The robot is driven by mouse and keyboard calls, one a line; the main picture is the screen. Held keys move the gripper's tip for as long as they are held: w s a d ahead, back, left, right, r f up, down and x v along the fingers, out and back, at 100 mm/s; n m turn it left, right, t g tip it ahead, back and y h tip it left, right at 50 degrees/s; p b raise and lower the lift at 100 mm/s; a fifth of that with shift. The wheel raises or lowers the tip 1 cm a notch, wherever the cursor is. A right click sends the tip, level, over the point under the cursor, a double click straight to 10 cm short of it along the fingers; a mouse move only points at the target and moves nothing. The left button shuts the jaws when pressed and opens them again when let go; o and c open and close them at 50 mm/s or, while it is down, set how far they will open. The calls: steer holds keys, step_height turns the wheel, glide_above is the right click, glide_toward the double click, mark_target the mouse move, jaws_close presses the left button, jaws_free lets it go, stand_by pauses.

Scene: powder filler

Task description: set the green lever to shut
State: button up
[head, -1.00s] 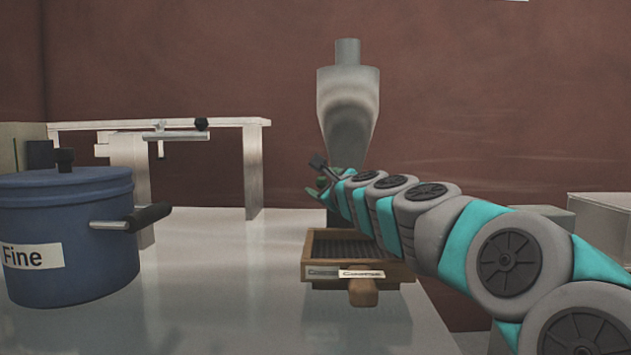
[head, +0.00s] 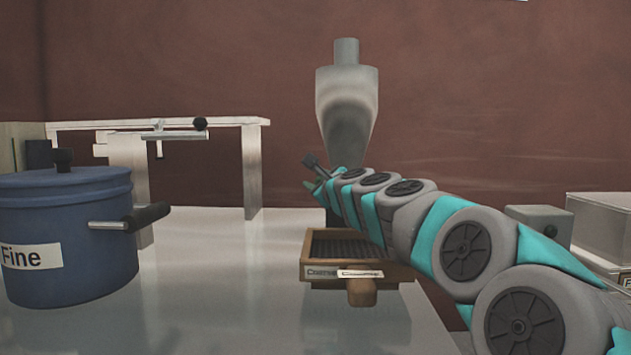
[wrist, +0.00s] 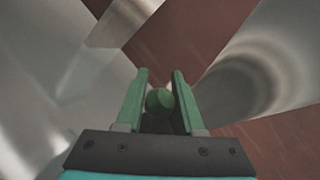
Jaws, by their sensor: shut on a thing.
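The green lever's rounded end (wrist: 159,100) shows in the wrist view between the two fingers of my gripper (wrist: 161,88). My gripper is shut on it, with a green finger on each side. In the head view my gripper (head: 318,177) is small and dark at the end of my arm, just below and left of the grey funnel-shaped hopper (head: 347,100). The hopper's wall also shows in the wrist view (wrist: 265,65). The lever's shaft and pivot are hidden behind my arm and gripper, so its angle cannot be told.
A wooden tray (head: 312,270) with a front handle and labels sits on the table below my arm. A blue pot labelled Fine (head: 75,235) stands at left. A white stand (head: 252,170) is behind it. Grey boxes (head: 540,222) are at right. The table's middle-left is clear.

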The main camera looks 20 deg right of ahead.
jaws_close()
stand_by(0.8)
